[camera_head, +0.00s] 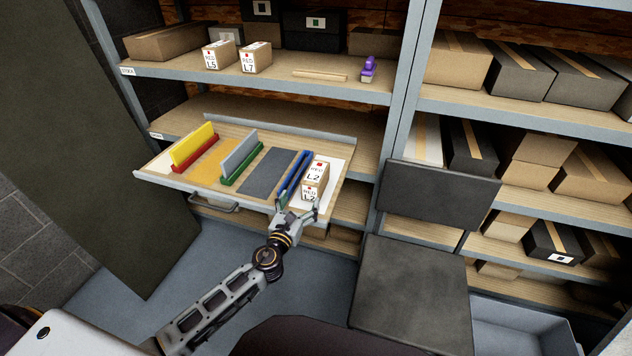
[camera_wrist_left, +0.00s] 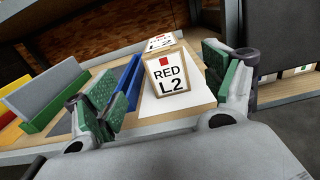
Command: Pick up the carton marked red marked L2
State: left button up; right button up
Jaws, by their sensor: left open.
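The carton marked red L2 (camera_head: 315,182) stands on a white area at the right end of the pulled-out tray (camera_head: 256,199). In the left wrist view its label face (camera_wrist_left: 170,80) reads RED L2 under a red square and faces me. My left gripper (camera_head: 297,206) is open at the tray's front edge, just in front of the carton. In the left wrist view its green-padded fingers (camera_wrist_left: 160,92) lie on either side of the carton's face, with nothing between them touching it that I can make out. My right gripper is not in view.
A blue divider (camera_head: 293,172) stands close left of the carton. Green-based grey (camera_head: 241,160) and red-based yellow (camera_head: 193,147) panels stand farther left. Cartons marked L5 (camera_head: 219,55) and L7 (camera_head: 255,57) sit on the shelf above.

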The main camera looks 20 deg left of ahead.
aim_at(308, 186)
pick_arm(q)
jog(key=shift+w, duration=0.1)
jog(key=shift+w+d, duration=0.1)
jog(key=shift+w, duration=4.05)
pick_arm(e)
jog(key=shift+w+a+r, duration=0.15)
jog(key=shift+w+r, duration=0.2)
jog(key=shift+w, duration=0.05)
pick_arm(q)
jog(key=shift+w, duration=0.1)
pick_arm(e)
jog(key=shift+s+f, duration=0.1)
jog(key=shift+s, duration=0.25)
pick_arm(q)
jog(key=shift+w+d, duration=0.1)
jog(key=shift+w, duration=0.3)
jog(key=shift+w+d+f+b, duration=0.15)
jog(key=shift+w+b, duration=0.25)
jog(key=shift+w, duration=1.75)
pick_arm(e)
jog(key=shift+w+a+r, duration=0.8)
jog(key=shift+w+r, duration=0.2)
